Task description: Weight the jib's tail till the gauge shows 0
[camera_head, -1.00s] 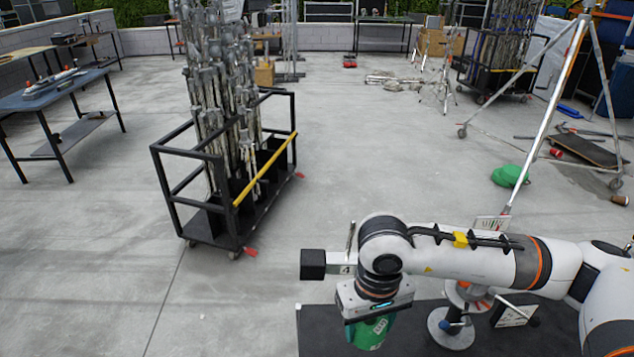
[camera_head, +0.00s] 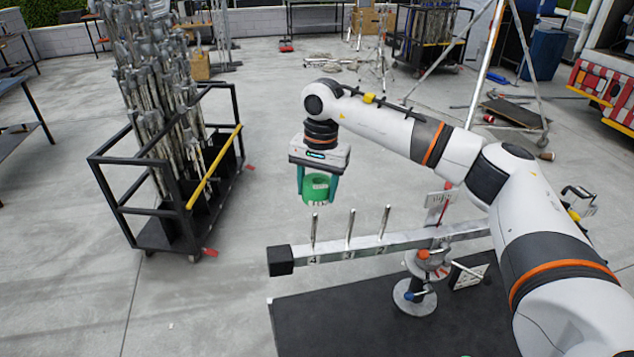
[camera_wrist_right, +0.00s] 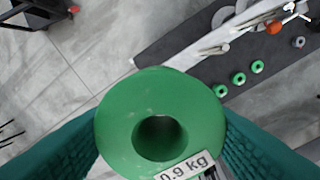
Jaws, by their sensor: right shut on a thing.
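My right gripper (camera_head: 317,182) is shut on a green ring weight (camera_head: 315,195), one teal finger on each side. The wrist view shows its round hole and a "0.9 kg" label on the weight (camera_wrist_right: 118,120). It hangs just above the upright pin marked 4 (camera_head: 314,234), apart from the jib beam (camera_head: 330,250). Pins marked 3 (camera_head: 350,230) and 2 (camera_head: 384,222) stand bare to its right. A white plate with a red mark (camera_head: 439,199), possibly the gauge, stands behind the beam; its reading is too small to tell. My left gripper is out of view.
Three small green rings (camera_wrist_right: 238,78) lie on the dark mat in the wrist view. The dark mat (camera_head: 330,320) lies under the beam. A black cart of metal stands (camera_head: 175,210) is to the left. Concrete floor between cart and beam is clear.

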